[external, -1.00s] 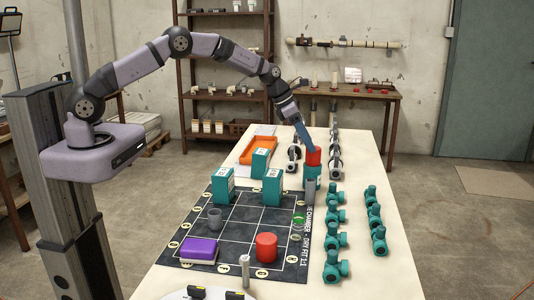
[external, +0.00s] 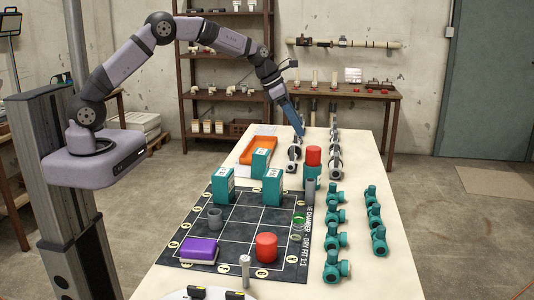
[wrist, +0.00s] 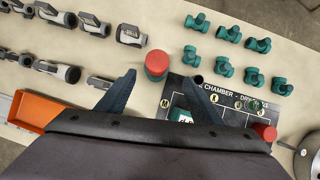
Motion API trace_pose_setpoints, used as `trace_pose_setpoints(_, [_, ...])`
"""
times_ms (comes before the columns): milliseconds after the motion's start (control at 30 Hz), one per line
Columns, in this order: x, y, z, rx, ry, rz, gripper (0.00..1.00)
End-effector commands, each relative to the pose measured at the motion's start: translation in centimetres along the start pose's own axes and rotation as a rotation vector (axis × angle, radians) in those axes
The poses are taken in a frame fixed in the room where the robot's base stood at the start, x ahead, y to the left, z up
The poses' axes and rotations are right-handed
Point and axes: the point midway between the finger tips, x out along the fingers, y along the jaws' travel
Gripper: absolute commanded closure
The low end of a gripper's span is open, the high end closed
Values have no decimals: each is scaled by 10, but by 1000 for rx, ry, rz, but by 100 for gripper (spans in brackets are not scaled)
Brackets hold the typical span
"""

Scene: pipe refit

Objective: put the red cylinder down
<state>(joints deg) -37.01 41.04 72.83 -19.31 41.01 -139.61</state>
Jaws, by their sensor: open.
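In the wrist view this red cylinder (wrist: 157,62) lies just ahead of the space between my fingertips. My gripper (external: 299,130) is open, empty and above and behind the cylinder, apart from it. In the wrist view my gripper (wrist: 160,76) shows both blue fingers spread wide. A second red cylinder (external: 266,247) stands on the front of the mat.
A grey tube (external: 310,186) stands close in front of the raised red cylinder. Teal boxes (external: 272,186), a purple block (external: 200,250) and a grey cup (external: 215,218) occupy the mat. Teal valves (external: 335,237) line the right; grey fittings (external: 335,150) and an orange tray (external: 258,148) lie behind.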

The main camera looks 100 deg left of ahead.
Motion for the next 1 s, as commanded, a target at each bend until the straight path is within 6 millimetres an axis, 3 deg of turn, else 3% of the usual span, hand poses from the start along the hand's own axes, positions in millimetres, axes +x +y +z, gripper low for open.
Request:
trace_pose_setpoints(167, [-8, -41, -10, 255, 38, -33, 40])
trace_pose_setpoints(367, [-29, -119, -48, 816, 100, -121, 40])
trace_pose_setpoints(500, [-48, -172, -90, 1277, 127, -212, 40])
trace_pose_setpoints(700, [-79, -232, -163, 1934, 124, -376, 40])
trace_pose_setpoints(833, [-100, -259, -216, 2349, 89, -501, 40])
trace_pose_setpoints(1000, [-121, -276, -278, 2796, 14, -661, 40])
